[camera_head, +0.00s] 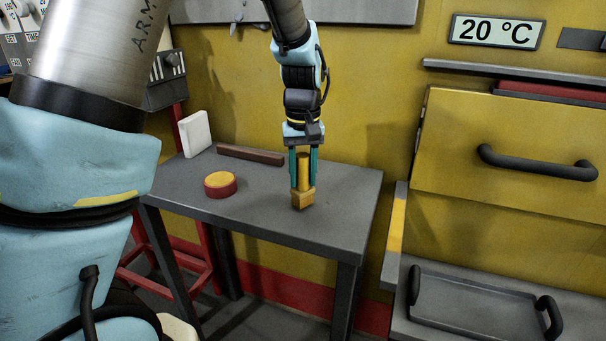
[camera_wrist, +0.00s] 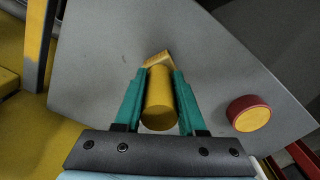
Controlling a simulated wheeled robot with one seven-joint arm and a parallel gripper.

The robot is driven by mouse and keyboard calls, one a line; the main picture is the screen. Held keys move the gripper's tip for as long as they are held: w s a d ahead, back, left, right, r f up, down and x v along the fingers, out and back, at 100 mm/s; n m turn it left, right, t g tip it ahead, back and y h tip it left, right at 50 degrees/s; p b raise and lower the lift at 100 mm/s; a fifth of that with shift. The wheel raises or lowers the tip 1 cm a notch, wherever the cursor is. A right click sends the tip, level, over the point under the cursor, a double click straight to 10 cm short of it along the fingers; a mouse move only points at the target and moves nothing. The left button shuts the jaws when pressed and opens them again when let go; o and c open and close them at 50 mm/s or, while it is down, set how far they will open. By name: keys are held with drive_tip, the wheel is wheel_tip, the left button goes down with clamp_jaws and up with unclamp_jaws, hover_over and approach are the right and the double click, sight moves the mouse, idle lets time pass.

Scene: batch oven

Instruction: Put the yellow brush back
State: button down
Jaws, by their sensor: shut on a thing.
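The yellow brush (camera_head: 303,181) is upright in my gripper (camera_head: 303,170), with its wider block end at the bottom. My gripper points down and its green fingers are shut on the brush's round handle. The brush is over the right part of the grey table (camera_head: 258,205); I cannot tell whether its lower end touches the top. In the wrist view the brush's handle (camera_wrist: 160,100) lies between the fingers of my gripper (camera_wrist: 160,85), and the block end shows just beyond the fingertips.
A red and yellow round piece (camera_head: 220,184) sits on the table left of the brush. A dark brown bar (camera_head: 250,155) and a white block (camera_head: 195,133) are at the table's back. A tray with handles (camera_head: 470,305) stands at lower right, below the yellow oven door (camera_head: 520,150).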

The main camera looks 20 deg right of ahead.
drive_tip(key=shift+f, duration=0.25)
drive_tip(key=shift+c, duration=2.1)
unclamp_jaws()
wheel_tip(320, 180, up, 11)
drive_tip(key=shift+f+b, duration=0.1)
drive_tip(key=shift+b, duration=0.95)
